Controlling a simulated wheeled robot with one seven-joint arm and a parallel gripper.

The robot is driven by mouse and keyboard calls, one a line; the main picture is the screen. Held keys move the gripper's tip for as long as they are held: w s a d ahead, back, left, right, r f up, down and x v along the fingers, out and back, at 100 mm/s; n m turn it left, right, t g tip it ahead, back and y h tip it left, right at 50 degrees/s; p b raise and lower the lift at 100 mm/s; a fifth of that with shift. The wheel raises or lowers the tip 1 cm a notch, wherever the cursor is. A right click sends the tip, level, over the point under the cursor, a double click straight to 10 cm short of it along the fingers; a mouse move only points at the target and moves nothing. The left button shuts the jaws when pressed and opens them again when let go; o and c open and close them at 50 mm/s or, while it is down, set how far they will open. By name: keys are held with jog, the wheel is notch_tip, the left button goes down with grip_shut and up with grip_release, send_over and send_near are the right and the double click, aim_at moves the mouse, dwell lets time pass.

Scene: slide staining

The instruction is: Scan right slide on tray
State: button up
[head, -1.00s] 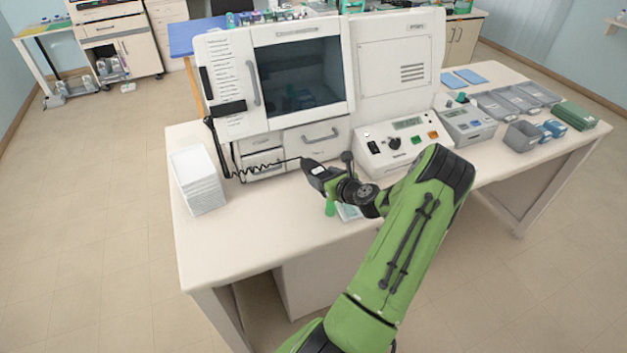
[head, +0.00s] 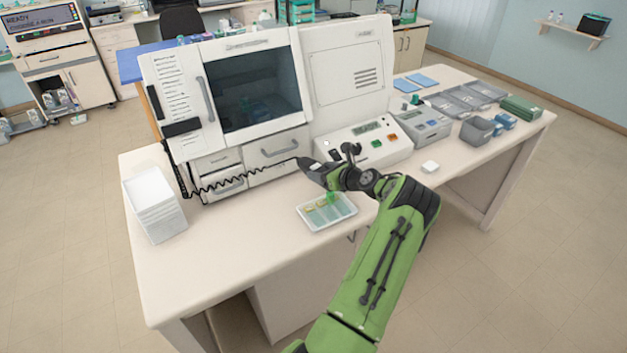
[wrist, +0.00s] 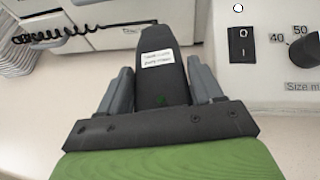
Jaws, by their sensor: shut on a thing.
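In the head view, a white tray (head: 314,219) with slides in it lies on the bench near the front edge. The right slide (head: 342,207) is at the tray's right side, close below my gripper. My gripper (head: 325,172) is shut on a dark handheld scanner (head: 310,167) and holds it above the bench, just behind the tray. In the wrist view, the scanner (wrist: 157,65) with a white label sits between the two grey fingers. Its coiled black cord (head: 230,184) runs left to the big machine. The wrist view does not show the tray.
The large white stainer (head: 225,95) stands behind, with a control box (head: 360,145) to its right. A stack of white trays (head: 152,205) is at the left. Grey bins (head: 478,130) are at the right. The bench's front left is clear.

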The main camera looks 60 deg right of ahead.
jog(key=shift+s+d+f, duration=0.1)
jog(key=shift+s+d, duration=0.1)
jog(key=shift+d, duration=0.25)
jog(key=shift+s+d+f, duration=0.1)
jog(key=shift+s+d, duration=0.05)
jog(key=shift+d, duration=0.25)
jog(key=shift+r, duration=0.1)
jog(key=shift+r, duration=0.15)
notch_tip(320, 180, up, 3)
jog(key=shift+r+p, duration=0.1)
jog(key=shift+p, duration=1.1)
jog(key=shift+f, duration=0.2)
